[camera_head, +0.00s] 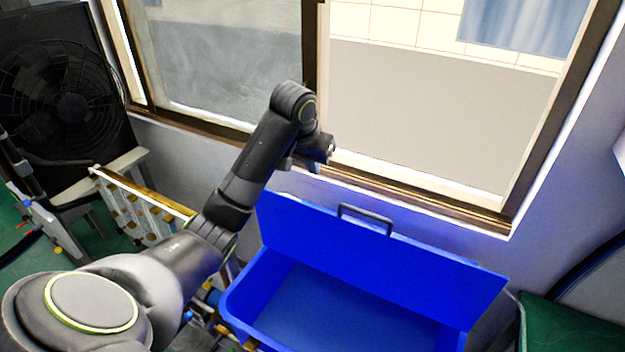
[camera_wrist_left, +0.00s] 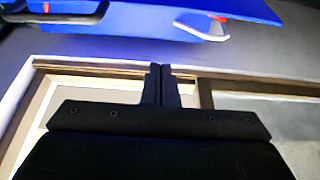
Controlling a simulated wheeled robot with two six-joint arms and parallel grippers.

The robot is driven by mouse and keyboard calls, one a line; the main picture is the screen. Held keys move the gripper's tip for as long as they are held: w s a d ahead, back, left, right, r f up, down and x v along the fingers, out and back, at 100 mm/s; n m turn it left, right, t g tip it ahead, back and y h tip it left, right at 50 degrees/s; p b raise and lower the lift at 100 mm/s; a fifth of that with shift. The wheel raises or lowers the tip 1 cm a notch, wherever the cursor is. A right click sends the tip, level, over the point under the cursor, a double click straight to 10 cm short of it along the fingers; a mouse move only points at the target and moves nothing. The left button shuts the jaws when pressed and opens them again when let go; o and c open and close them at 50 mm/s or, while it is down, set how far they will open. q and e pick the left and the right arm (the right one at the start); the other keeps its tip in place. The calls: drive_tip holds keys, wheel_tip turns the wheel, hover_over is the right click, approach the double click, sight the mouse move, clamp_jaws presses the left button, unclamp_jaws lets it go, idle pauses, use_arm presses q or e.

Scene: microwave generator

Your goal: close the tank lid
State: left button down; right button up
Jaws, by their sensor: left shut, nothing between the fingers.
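The blue tank (camera_head: 240,308) stands below the window with its top open. Its blue lid (camera_head: 370,245) is raised and leans back toward the wall, with a dark handle (camera_head: 366,218) on its upper edge. My left gripper (camera_head: 316,168) is above and behind the lid's upper edge, left of the handle, partly hidden by its own wrist. In the left wrist view the fingers (camera_wrist_left: 160,84) are together with nothing between them. The blue lid (camera_wrist_left: 130,15) crosses the top of that view, apart from the fingertips. My right gripper is not in view.
A brown window frame (camera_head: 420,202) and sill run close behind the lid. A black fan (camera_head: 70,105) and a rack with a yellow top (camera_head: 145,192) stand at the left. A green object (camera_head: 570,325) is at the lower right.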

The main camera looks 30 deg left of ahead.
use_arm(q)
wheel_tip(320, 180, down, 9)
drive_tip(key=b, duration=0.5)
drive_tip(key=shift+s+f, duration=0.15)
drive_tip(key=shift+s, duration=0.05)
idle(0.4)
drive_tip(key=shift+f, duration=0.1)
